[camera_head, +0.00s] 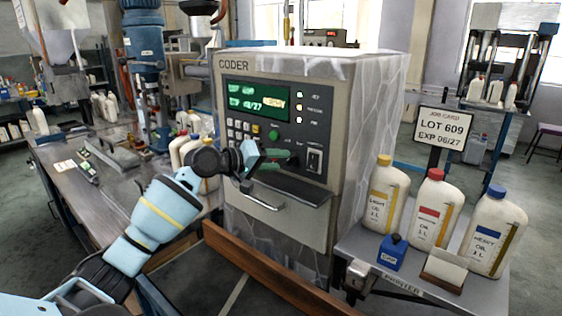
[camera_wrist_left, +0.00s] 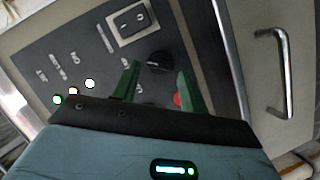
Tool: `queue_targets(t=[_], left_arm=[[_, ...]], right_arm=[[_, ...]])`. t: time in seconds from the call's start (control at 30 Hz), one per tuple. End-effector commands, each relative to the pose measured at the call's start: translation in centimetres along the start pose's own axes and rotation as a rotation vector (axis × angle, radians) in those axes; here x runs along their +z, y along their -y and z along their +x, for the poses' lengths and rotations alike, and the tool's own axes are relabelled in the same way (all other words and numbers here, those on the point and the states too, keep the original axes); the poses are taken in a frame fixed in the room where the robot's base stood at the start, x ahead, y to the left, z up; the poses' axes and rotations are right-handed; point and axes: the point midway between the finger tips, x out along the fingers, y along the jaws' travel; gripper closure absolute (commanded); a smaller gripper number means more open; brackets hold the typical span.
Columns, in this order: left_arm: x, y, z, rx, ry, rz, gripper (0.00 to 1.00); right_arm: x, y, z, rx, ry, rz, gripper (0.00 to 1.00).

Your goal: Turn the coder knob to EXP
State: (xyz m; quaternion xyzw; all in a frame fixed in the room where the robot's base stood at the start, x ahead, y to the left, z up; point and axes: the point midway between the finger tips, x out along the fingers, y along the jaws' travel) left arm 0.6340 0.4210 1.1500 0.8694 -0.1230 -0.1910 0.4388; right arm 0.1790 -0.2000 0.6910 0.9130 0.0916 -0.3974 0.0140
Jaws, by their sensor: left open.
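The coder (camera_head: 340,100) is a grey cabinet with a dark front panel and a lit green screen (camera_head: 257,96). The coder knob (camera_wrist_left: 158,63) is round and black in the left wrist view, with small labels too blurred to read. My left gripper (camera_head: 275,160) is in front of the lower panel, its green fingers pointing at it. In the left wrist view my left gripper (camera_wrist_left: 158,82) is open, with the knob between and just beyond its fingertips. I cannot tell whether they touch it. My right gripper is not in view.
A rocker switch (camera_head: 314,160) is right of the gripper, and a red button (camera_wrist_left: 178,99) is close to one finger. A drawer handle (camera_head: 262,202) sits below. A job card (camera_head: 440,128) reads LOT 609, EXP 06/27. Oil bottles (camera_head: 435,210) stand on the printer table at right.

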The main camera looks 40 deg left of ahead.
Motion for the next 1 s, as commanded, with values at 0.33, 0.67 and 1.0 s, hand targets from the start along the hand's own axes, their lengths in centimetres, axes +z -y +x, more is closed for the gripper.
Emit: queue_targets(t=[0.33, 0.67, 1.0], left_arm=[[0.1, 0.1, -4.8, -0.002, 0.0, 0.001, 0.56], [0.0, 0.0, -5.5, -0.001, 0.0, 0.002, 0.56], [0.0, 0.0, -5.5, 0.0, -0.001, 0.001, 0.56]], right_arm=[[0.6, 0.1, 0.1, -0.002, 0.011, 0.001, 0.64], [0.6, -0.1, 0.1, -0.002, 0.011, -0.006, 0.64], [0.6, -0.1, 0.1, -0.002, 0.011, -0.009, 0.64]])
